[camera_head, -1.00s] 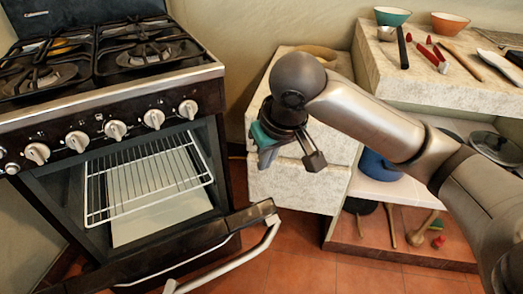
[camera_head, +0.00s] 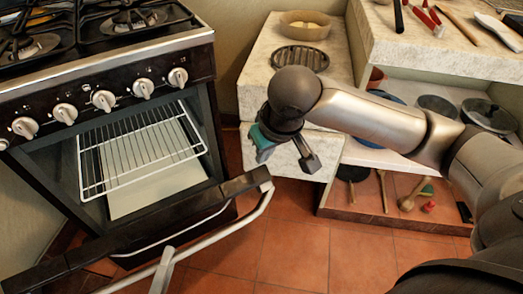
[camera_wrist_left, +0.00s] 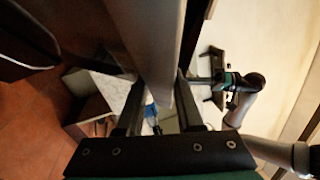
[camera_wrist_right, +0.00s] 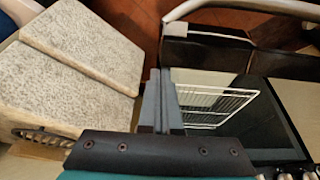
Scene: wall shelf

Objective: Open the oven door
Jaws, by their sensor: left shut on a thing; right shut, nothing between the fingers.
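The black oven (camera_head: 190,60) stands at the left in the head view. Its door (camera_head: 110,238) hangs partly open, and the wire rack inside shows. A pale metal handle bar (camera_head: 225,230) runs along the door's outer side. My left gripper (camera_wrist_left: 158,105) is shut on this bar, which passes between its fingers in the left wrist view. In the head view, only a grey part of it (camera_head: 163,272) shows at the bottom. My right gripper (camera_wrist_right: 158,85) is shut and empty. In the head view it hangs to the right of the door, apart from it (camera_head: 285,150).
A stone-topped cabinet (camera_head: 258,75) with a bowl (camera_head: 305,23) and a round grate (camera_head: 300,57) stands behind my right gripper. Shelves with pans and utensils (camera_head: 405,200) are at the right. The tiled floor (camera_head: 300,245) is clear right of the door.

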